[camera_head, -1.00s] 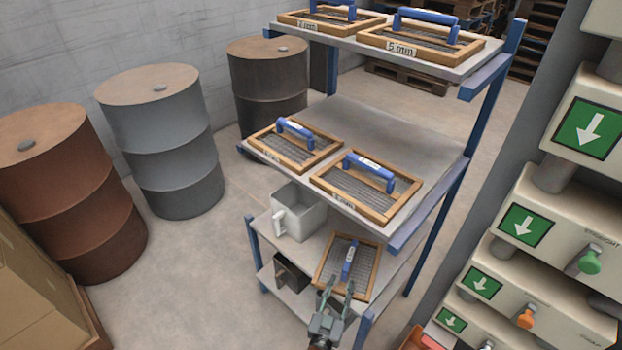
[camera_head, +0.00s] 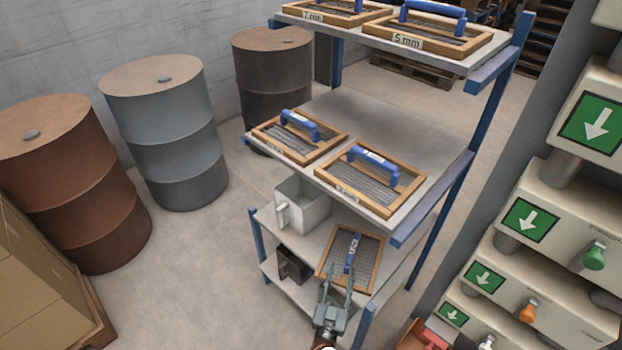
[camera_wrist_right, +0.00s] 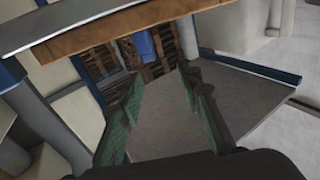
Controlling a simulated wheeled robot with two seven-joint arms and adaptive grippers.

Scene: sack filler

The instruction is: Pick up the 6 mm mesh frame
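A wooden mesh frame with a blue handle (camera_head: 366,268) lies on the lower shelf of the blue rack, tilted in the picture. Two more frames lie on the middle shelf: a left one (camera_head: 275,143) and a right one (camera_head: 400,198), labels too small to read. My left gripper is not in view.
The top shelf holds frames marked 1 mm (camera_head: 320,18) and 5 mm (camera_head: 408,40). A white jug (camera_head: 308,212) and a dark box (camera_head: 292,265) stand left of the lower frame. The middle shelf hangs over them. Dispensers (camera_head: 530,218) with green arrow signs stand at right.

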